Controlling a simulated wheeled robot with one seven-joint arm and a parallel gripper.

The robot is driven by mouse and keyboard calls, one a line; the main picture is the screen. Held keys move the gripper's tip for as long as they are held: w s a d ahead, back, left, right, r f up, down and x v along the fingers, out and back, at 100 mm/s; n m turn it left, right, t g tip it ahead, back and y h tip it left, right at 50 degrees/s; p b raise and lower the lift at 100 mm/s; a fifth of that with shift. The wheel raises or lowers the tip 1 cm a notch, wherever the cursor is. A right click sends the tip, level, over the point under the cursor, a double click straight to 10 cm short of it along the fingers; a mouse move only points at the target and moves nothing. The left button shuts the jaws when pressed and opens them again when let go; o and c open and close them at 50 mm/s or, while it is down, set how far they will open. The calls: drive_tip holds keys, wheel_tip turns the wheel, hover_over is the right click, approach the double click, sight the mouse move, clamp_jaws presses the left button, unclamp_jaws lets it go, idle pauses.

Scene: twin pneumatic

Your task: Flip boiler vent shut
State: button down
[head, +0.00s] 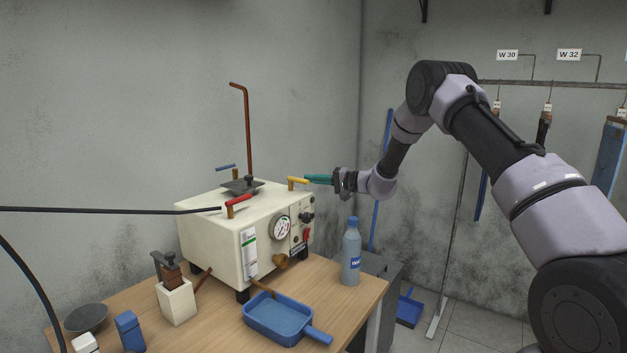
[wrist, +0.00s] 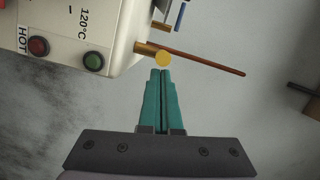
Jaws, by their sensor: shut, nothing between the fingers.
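The cream boiler (head: 215,228) stands on the wooden table, and its corner shows in the wrist view (wrist: 75,25). On its top are a yellow lever (head: 297,181), a red lever (head: 239,199) and a blue lever (head: 226,167). No label shows which one is the vent. The yellow lever lies roughly level, its end toward my gripper (head: 308,179). In the wrist view its round yellow end (wrist: 162,59) is just beyond the teal fingertips (wrist: 160,72). The fingers are together and empty. I cannot tell whether they touch the lever.
A copper pipe (head: 247,130) rises behind the boiler top. A black hose (head: 110,210) reaches the boiler from the left. A blue bottle (head: 351,255), a blue tray (head: 250,317) and a white box (head: 177,302) stand on the table (head: 352,299).

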drive_tip(key=shift+s, duration=0.1)
drive_tip(key=shift+s+m+t, duration=0.15)
drive_tip(key=shift+m+t, duration=0.15)
drive_tip(key=shift+t, duration=0.2)
